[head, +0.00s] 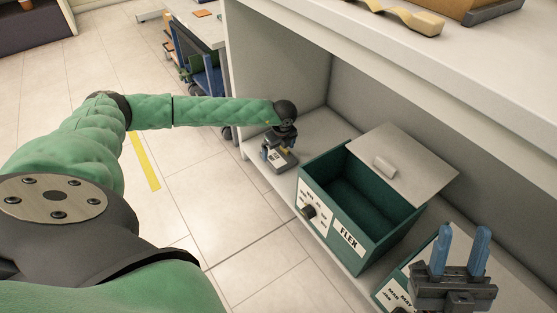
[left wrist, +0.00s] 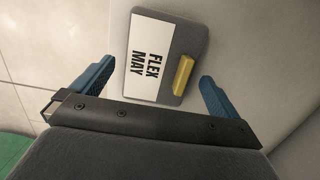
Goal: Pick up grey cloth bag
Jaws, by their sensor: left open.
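A flat grey item with rounded corners (left wrist: 185,43), a white "FLEX MAY" label and a yellow bar lies on the pale shelf; it also shows in the head view (head: 285,164). I cannot tell if it is cloth, but it is the only grey bag-like thing in view. My left gripper (left wrist: 160,70) is open and empty, with its blue fingers apart on either side of the item's near end; it also shows in the head view (head: 277,146). I cannot tell its height above the item. My right gripper (head: 464,230) is open and empty at lower right.
A green box labelled FLEX (head: 347,238) stands open on the shelf, right of the grey item, with its grey lid (head: 415,172) tilted aside. Another labelled green box (head: 388,289) is partly behind my right gripper. The white counter (head: 340,45) overhangs the shelf.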

